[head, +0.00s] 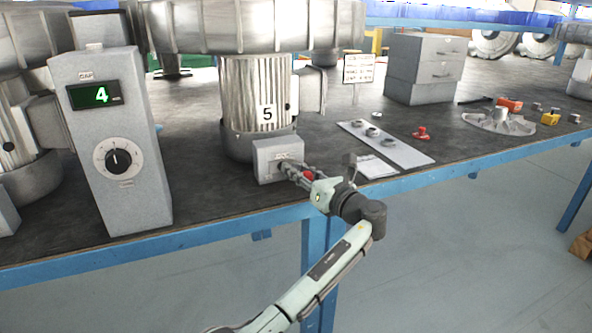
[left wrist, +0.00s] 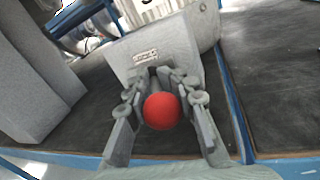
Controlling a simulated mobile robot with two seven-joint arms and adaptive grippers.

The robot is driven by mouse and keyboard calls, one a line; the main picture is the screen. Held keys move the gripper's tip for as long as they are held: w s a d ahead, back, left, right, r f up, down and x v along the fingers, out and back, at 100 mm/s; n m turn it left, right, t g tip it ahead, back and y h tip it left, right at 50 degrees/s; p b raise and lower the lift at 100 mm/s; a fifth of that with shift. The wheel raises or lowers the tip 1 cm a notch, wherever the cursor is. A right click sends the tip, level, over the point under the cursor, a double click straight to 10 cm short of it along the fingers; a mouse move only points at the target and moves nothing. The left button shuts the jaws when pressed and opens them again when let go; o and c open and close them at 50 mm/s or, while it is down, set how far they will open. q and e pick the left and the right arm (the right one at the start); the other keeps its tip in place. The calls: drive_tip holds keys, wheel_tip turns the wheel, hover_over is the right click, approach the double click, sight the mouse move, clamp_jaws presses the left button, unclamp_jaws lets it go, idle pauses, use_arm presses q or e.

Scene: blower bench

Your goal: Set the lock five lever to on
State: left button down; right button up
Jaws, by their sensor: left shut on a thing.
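The lock five box (head: 264,161) is a small grey box on the bench in front of the blower marked 5 (head: 262,85). It also shows in the left wrist view (left wrist: 188,52), with a small label on its upper face. Its lever has a red ball knob (left wrist: 161,111), which points toward the wrist camera. In the head view the knob (head: 309,175) is partly hidden by the gripper. My left gripper (head: 288,170) is shut on the lever, its fingers on either side of it close to the box. The label's wording is too small to read.
A tall grey box (head: 110,140) with a green display reading 4 and a dial stands to the left. A light plate (head: 400,148) with several round parts, a red part (head: 421,134) and grey drawers (head: 425,68) are to the right. The blue bench edge (head: 235,217) runs in front.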

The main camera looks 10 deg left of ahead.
use_arm(q)
drive_tip(key=shift+w+d+r, duration=0.1)
drive_tip(key=shift+w+d, duration=0.1)
drive_tip(key=shift+d, duration=0.15)
drive_tip(key=c, duration=1.3)
unclamp_jaws()
drive_tip(key=shift+a, duration=0.1)
drive_tip(key=v, duration=1.2)
drive_tip(key=shift+s, duration=0.1)
